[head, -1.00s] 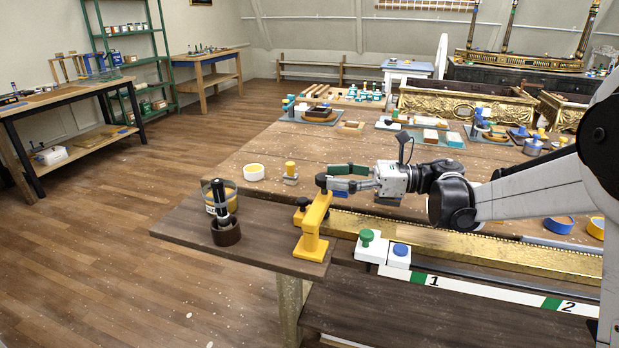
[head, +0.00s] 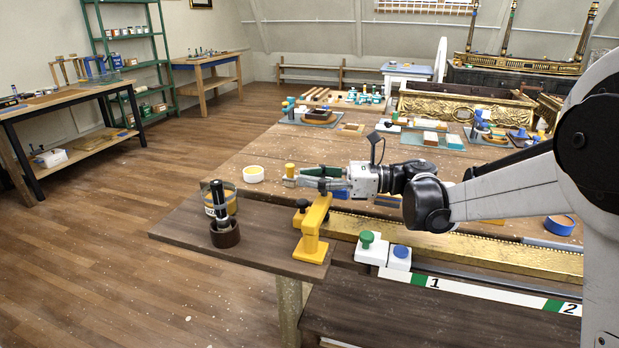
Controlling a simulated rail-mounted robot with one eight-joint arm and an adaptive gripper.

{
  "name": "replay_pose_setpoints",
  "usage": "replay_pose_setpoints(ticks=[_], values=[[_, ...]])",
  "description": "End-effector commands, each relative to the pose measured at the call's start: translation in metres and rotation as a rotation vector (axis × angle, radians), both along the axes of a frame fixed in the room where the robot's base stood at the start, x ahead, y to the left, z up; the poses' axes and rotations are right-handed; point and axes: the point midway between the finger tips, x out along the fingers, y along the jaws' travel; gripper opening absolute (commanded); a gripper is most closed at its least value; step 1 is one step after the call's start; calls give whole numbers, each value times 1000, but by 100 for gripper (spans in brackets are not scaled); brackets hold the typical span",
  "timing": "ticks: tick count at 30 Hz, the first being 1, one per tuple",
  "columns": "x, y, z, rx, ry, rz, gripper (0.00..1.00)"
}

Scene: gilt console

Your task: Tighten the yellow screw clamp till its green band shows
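The yellow screw clamp (head: 312,237) stands upright at the near left corner of the bench, at the end of the gilt rail (head: 450,245).
A dark brown cup with a black-handled tool (head: 225,236) and a yellow-banded jar (head: 228,200) stand left of the clamp. A white tape roll (head: 253,174) and a yellow-topped piece (head: 290,170) lie beyond. White blocks with green and blue knobs (head: 401,257) sit right.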

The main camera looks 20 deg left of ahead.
Motion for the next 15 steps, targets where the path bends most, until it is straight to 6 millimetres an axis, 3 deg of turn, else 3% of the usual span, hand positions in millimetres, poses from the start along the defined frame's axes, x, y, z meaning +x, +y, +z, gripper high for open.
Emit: replay_pose_setpoints(ticks=[3,15], values=[[0,0,0,0,0,0,0],[0,-1,0,0,0,-17,0]])
